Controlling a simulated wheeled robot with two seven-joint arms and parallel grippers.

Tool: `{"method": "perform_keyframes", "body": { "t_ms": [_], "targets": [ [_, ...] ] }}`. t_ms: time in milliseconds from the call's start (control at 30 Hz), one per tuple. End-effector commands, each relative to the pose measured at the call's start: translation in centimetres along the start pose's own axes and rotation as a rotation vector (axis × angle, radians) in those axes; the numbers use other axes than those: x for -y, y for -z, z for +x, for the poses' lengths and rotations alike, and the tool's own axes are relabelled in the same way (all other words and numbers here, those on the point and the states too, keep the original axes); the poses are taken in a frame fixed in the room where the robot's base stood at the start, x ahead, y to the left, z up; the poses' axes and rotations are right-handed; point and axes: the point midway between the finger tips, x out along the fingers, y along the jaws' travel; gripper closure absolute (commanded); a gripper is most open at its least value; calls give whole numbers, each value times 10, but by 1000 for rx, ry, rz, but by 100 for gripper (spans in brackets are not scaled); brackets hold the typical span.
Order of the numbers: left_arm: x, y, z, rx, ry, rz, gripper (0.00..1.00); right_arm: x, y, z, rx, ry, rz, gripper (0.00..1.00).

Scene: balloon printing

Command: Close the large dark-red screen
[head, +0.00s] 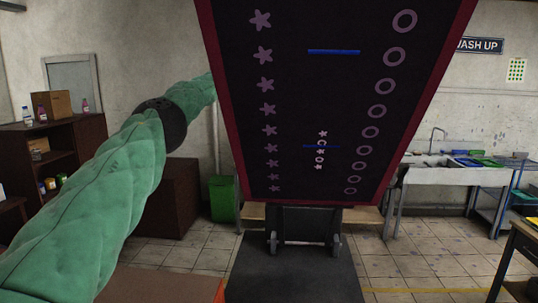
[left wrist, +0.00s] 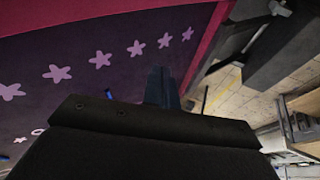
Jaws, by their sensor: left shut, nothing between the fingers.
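The large dark-red screen (head: 320,120) stands raised and tilted in the middle of the head view, with its top out of frame. It has a red frame, a dark panel, pale stars down the left and rings down the right. My left arm reaches behind its left edge, so the gripper is hidden there. In the left wrist view the screen's starred face (left wrist: 75,55) and red edge fill the upper left. My left gripper (left wrist: 160,86) is shut and empty close to the screen; I cannot tell whether it touches. My right gripper is out of view.
A brown shelf (head: 75,150) and green bin (head: 222,198) are at left. A sink bench (head: 455,175) is at right.

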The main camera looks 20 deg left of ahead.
Motion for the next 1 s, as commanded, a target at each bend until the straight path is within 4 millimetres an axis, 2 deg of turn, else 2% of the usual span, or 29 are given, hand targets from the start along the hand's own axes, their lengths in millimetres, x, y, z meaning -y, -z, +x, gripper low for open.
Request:
{"method": "perform_keyframes", "body": {
  "t_ms": [133, 500, 733, 1000],
  "targets": [
    [-5, 6, -3, -16, -11, 11, 100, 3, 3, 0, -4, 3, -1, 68],
    [-3, 7, 16, -14, -20, 12, 100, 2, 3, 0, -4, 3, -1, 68],
    [-5, 6, 20, -15, -8, 12, 100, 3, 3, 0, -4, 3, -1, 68],
    [-4, 6, 52, -14, -9, 12, 100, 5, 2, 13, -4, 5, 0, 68]
  ]
}}
